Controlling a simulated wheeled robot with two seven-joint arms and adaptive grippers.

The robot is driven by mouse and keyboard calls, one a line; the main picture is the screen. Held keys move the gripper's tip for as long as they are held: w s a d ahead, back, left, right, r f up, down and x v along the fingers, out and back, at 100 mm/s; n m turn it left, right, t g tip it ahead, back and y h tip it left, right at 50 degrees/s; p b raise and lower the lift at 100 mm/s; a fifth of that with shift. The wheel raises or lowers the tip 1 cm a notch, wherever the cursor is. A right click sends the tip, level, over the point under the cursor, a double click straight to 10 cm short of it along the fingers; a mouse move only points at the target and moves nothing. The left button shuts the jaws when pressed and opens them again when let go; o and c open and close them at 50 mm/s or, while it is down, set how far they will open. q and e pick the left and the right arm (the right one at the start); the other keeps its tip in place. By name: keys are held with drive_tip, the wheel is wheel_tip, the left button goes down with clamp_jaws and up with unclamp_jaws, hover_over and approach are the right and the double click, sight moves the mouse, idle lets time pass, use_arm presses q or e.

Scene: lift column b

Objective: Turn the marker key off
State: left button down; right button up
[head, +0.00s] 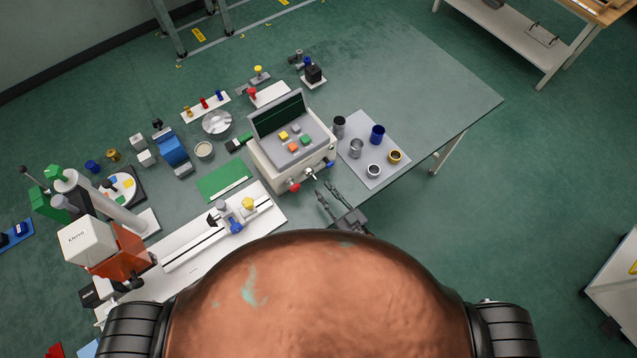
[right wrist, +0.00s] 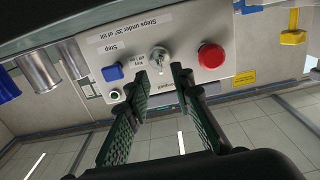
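The marker machine (head: 292,140) is a pale box with a tilted screen and coloured buttons, standing on the table. The key switch (right wrist: 158,58) is silvery and sits on its front panel (right wrist: 175,80), between a red mushroom button (right wrist: 210,55) and a blue button (right wrist: 113,72). The key also shows small in the head view (head: 312,174). My right gripper (head: 327,191) is in front of this panel. In the right wrist view its fingers (right wrist: 159,74) are apart, with the key just beyond and between the tips; contact is not visible. My left gripper is not in view.
A grey mat (head: 372,160) with several cups lies right of the machine. A green mat (head: 222,177) and a white slide fixture (head: 215,232) lie to its left. The table (head: 440,95) is clear at the far right.

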drive_tip(key=v, duration=0.7)
drive_tip(key=shift+s+d, duration=0.1)
